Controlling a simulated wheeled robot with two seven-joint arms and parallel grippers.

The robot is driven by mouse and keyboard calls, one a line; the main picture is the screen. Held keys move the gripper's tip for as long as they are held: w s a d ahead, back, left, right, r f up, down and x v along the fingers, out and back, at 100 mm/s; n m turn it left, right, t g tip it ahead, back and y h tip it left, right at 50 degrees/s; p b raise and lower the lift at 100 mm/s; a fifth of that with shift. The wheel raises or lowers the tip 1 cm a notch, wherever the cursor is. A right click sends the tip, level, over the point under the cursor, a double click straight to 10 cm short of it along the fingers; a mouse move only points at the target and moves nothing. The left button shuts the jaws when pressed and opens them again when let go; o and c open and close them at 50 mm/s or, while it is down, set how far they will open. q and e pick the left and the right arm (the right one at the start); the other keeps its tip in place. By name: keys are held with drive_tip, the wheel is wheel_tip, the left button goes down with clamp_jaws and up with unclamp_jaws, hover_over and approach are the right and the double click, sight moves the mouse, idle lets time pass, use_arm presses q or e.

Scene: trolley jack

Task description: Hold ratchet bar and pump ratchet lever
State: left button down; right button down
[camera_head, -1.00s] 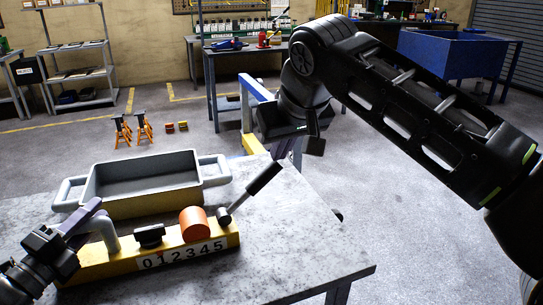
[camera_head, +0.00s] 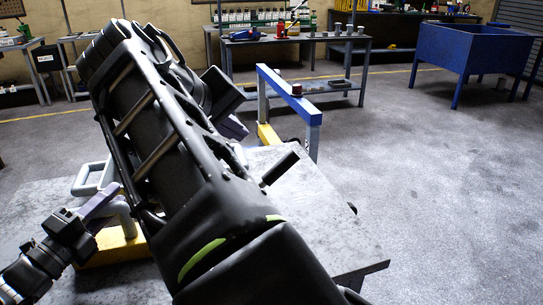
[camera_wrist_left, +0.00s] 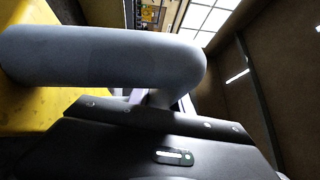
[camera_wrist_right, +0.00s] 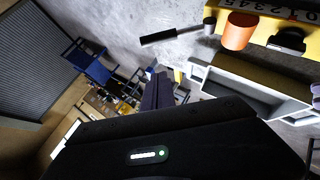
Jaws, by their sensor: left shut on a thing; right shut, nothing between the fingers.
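My left gripper (camera_head: 98,208) is shut on the grey bent bar (camera_head: 124,212) at the left end of the yellow base (camera_head: 118,248). The bar also fills the upper part of the left wrist view (camera_wrist_left: 100,58). The ratchet lever's black handle (camera_head: 281,168) sticks out right of my right arm, tilted up. In the right wrist view the whole lever (camera_wrist_right: 172,36) shows, joined to a grey pivot, with an orange cylinder (camera_wrist_right: 240,31) beside it. My right gripper (camera_wrist_right: 157,92) is shut and empty, apart from the lever. My right arm hides most of the base in the head view.
The grey bench top (camera_head: 315,220) is bare to the right of the lever. A blue and yellow frame (camera_head: 292,96) stands behind the bench. A blue bin (camera_head: 468,55) is farther back.

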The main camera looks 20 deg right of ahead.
drive_tip(key=shift+f, duration=0.1)
hover_over(272, 177)
drive_tip(key=f, duration=0.8)
drive_tip(key=shift+w+a+f, duration=0.1)
drive_tip(key=shift+a+f, duration=0.25)
drive_tip(key=shift+d+f, duration=0.25)
drive_tip(key=shift+f, duration=0.05)
drive_tip(key=shift+d, duration=0.15)
